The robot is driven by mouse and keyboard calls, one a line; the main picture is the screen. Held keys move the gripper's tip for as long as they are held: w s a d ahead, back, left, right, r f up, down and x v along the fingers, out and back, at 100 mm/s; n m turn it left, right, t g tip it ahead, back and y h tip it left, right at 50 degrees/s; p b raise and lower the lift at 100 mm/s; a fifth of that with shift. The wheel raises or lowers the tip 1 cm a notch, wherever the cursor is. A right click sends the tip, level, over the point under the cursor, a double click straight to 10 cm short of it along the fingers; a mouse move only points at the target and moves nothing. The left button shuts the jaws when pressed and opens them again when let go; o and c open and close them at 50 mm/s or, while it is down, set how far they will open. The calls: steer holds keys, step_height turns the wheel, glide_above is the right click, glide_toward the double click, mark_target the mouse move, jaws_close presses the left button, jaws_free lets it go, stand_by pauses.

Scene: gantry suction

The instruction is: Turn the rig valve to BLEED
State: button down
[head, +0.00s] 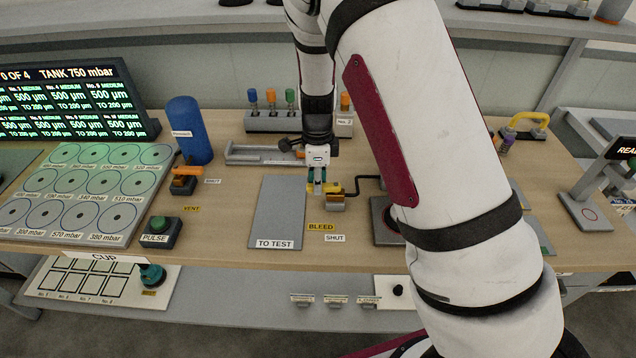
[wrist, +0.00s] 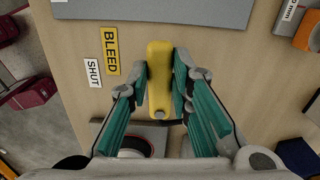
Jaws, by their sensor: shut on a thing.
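The rig valve has a yellow lever (wrist: 159,85), which lies between the two teal fingers of my gripper (wrist: 161,76) in the wrist view. The fingers are shut on it from both sides. In the head view my gripper (head: 318,186) reaches down at the lever (head: 332,188), above the valve body (head: 337,203). The lever's free end points left there, towards the grey TO TEST plate. The yellow BLEED label (head: 321,227) and the white SHUT label (head: 335,238) lie on the bench in front of the valve. In the wrist view, BLEED (wrist: 111,51) and SHUT (wrist: 92,73) are left of the lever.
The TO TEST plate (head: 277,215) is bare. An orange-handled valve (head: 186,178) with VENT and SHUT labels, a PULSE button (head: 160,232) and a blue cylinder (head: 189,130) stand to the left. A black pipe (head: 368,182) runs right of the valve. My arm hides part of the bench.

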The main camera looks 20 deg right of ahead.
steer(key=shift+w+m, duration=0.25)
steer(key=shift+m, duration=0.15)
steer(key=c, duration=1.4)
jaws_free()
steer(key=shift+c, duration=0.2)
steer(key=shift+r, duration=0.15)
step_height(320, 180, up, 12)
